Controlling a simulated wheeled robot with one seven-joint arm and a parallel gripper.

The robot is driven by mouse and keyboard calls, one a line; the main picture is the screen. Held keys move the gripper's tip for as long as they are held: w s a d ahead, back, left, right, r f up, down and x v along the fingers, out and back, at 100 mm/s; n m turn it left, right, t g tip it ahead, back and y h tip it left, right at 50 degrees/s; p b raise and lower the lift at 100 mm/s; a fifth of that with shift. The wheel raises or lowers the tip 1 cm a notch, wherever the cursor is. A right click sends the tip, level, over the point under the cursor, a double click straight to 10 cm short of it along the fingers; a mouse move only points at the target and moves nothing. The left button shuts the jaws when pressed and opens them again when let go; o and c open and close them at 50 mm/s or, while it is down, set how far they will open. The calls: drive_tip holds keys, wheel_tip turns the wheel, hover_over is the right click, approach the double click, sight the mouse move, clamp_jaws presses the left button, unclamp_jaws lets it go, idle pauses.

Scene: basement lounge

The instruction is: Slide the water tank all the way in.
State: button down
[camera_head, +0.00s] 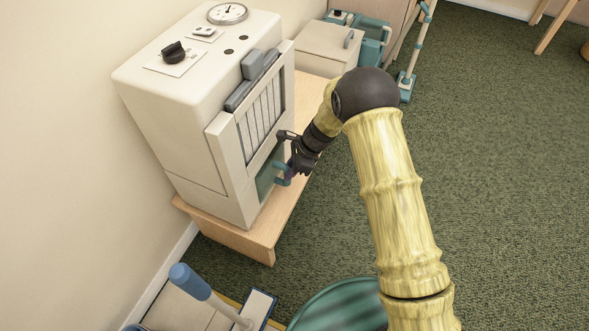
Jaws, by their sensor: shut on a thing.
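The water tank (265,184) is a teal, partly see-through piece low in the front of a cream dehumidifier-like appliance (178,125). Its teal handle (282,180) sticks out from the front. My gripper (288,163) is at the front of the appliance, beside the tank's handle, and is shut on it. The dark fingers and wrist cover part of the tank front. How far the tank sits from flush is hard to tell from this angle.
The appliance stands on a low wooden platform (262,232) against the wall. A cream box (327,48) and a teal machine (371,35) stand behind. A teal round tub (335,306) and a blue-handled tool (192,283) are in front.

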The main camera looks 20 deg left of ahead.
drive_tip(key=shift+a, duration=0.8)
drive_tip(key=shift+w+a+f, duration=0.1)
drive_tip(key=shift+a+f, duration=0.1)
drive_tip(key=shift+a, duration=0.15)
idle(0.4)
drive_tip(key=c, duration=1.2)
unclamp_jaws()
drive_tip(key=shift+o, duration=0.2)
drive_tip(key=p+v, duration=0.5)
drive_tip(key=v, duration=1.2)
drive_tip(key=shift+r, duration=0.25)
drive_tip(key=shift+d, duration=0.1)
